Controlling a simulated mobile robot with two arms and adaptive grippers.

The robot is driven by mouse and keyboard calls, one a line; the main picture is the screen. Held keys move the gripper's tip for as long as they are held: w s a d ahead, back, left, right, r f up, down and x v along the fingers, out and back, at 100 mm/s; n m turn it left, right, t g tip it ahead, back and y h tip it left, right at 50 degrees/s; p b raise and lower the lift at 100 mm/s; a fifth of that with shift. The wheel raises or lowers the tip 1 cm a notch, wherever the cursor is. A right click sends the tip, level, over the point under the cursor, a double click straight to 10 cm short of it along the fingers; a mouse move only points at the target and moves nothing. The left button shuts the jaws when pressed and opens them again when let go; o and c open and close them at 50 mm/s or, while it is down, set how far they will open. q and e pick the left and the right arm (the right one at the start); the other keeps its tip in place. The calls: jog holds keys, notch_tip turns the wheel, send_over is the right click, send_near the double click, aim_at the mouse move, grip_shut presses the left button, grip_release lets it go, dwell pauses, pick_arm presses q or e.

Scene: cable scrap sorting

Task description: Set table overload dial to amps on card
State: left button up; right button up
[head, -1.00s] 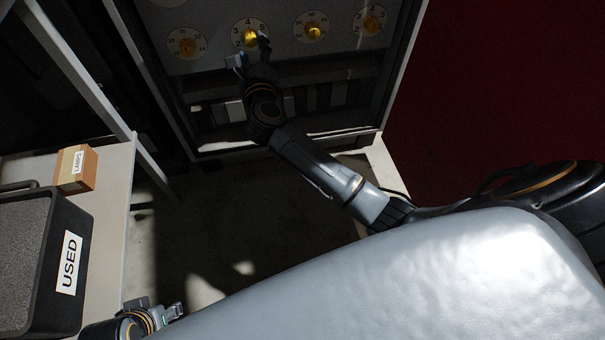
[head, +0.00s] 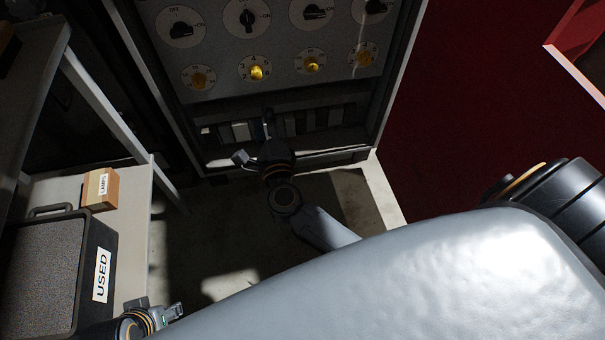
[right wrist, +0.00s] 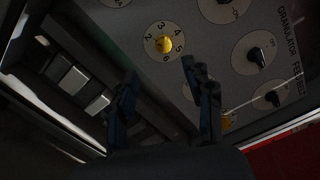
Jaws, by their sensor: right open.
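A row of yellow overload dials runs along the lower panel in the head view. The second from left (head: 257,73) is brightly lit, with a numbered white face. A yellow dial (right wrist: 164,44) with numbers around it shows ahead of the fingers in the right wrist view. My right gripper (head: 253,137) is open and empty, below the dial row and apart from it; its two spread fingers also show in the right wrist view (right wrist: 160,74). I cannot read which dial is the table's or the exact setting. No card is visible. My left gripper (head: 172,312) is low at left, jaws unclear.
Black rotary switches (head: 247,18) sit above the dials on the grey panel (head: 220,52). A slotted recess with pale blocks (head: 240,131) lies below. At left, a bench holds a LAMPS box (head: 100,189) and a USED bin (head: 88,262). A red wall is at right.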

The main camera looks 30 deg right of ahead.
pick_arm(q)
notch_tip(320, 180, up, 23)
jog(key=p, duration=2.1)
jog(key=shift+f, duration=0.15)
pick_arm(e)
jog(key=s+f+n+g+y, duration=0.3)
jog(key=s+f+n, duration=0.4)
jog(key=s+n, duration=0.3)
jog(key=s+f+n+g+y, duration=0.2)
jog(key=s+f+n+g, duration=0.3)
jog(key=s+n, duration=0.5)
notch_tip(320, 180, down, 3)
jog(key=shift+r+g+y, duration=0.15)
jog(key=shift+g+y, duration=0.25)
pick_arm(q)
jog(key=shift+f+p, duration=0.1)
jog(key=shift+p, duration=0.2)
